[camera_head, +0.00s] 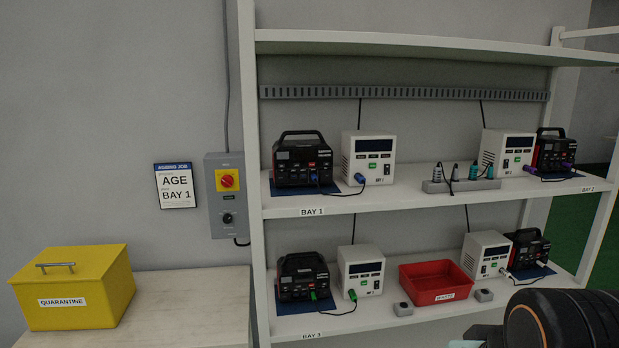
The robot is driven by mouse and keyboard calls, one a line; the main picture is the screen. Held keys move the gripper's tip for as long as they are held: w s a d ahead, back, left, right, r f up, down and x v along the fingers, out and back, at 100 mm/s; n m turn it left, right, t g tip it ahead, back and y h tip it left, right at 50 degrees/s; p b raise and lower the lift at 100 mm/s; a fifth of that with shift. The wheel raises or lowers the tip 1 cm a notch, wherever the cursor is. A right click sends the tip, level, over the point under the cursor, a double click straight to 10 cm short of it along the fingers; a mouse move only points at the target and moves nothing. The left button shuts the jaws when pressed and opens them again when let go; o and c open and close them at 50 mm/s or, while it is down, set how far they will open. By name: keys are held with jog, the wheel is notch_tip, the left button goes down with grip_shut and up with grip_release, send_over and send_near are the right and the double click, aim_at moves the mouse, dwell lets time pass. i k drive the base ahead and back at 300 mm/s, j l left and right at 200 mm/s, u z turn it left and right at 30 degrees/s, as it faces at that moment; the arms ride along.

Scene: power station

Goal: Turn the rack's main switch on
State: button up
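The rack's main switch (227,181) is a red rotary knob on a yellow plate. It sits on the upper front of a grey control box (219,222) on the wall, just left of the rack. The knob's exact setting is too small to read. A smaller black knob (227,218) is lower on the same box. A dark part of my arm shows at the bottom right, far from the switch. My gripper's fingers are not visible.
The white rack (252,150) holds black power units and white chargers on two shelves, with a red tray (437,283) below. A yellow quarantine box (75,287) stands on the bench (190,305) at left. A job sign (175,186) hangs beside the control box. The space before the switch looks clear.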

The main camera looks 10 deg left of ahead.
aim_at(227, 181)
jog(key=i+j+z, duration=0.2)
jog(key=j, duration=0.15)
jog(key=i+j+z, duration=0.15)
jog(key=j, duration=0.2)
jog(key=i+j, duration=0.1)
jog(key=j, duration=0.3)
jog(key=i+j+z, duration=0.15)
jog(key=j, duration=0.2)
